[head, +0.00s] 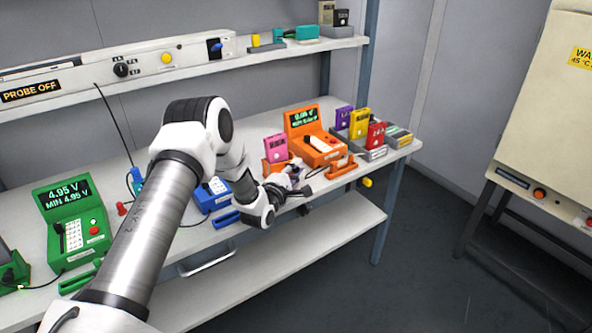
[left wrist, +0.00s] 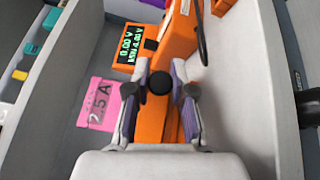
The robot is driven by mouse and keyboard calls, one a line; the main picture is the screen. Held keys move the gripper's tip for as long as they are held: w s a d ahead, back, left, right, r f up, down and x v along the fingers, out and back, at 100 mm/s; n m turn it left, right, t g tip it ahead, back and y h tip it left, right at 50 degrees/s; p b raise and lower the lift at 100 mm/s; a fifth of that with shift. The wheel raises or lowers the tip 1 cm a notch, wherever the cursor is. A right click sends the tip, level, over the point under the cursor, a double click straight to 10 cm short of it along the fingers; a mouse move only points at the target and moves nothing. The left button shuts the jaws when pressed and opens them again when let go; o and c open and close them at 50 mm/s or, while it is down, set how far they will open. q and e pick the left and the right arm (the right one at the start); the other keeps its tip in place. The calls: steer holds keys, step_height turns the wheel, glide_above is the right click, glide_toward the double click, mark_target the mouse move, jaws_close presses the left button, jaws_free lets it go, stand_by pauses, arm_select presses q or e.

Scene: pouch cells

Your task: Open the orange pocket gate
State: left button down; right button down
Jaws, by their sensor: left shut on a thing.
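The orange tester (head: 322,150) stands on the bench with a lit display, which also shows in the left wrist view (left wrist: 130,52). An orange bar (head: 340,168) lies at its front edge. My left gripper (head: 303,183) is low in front of the tester. The fingers hide much of the gate.
Purple (head: 344,118), yellow (head: 359,123) and red cells (head: 376,135) stand right of the tester. Blue (head: 213,194) and green testers (head: 76,228) stand to the left. A shelf (head: 140,85) runs above the bench. The floor at right is clear before a cream cabinet (head: 545,110).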

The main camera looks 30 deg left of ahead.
arm_select(q)
steer(key=c, duration=1)
jaws_free()
steer(key=shift+a, duration=0.1)
steer(key=s, duration=0.4)
steer(key=s+d, duration=0.1)
steer(key=s, duration=0.7)
steer(key=shift+d, duration=0.2)
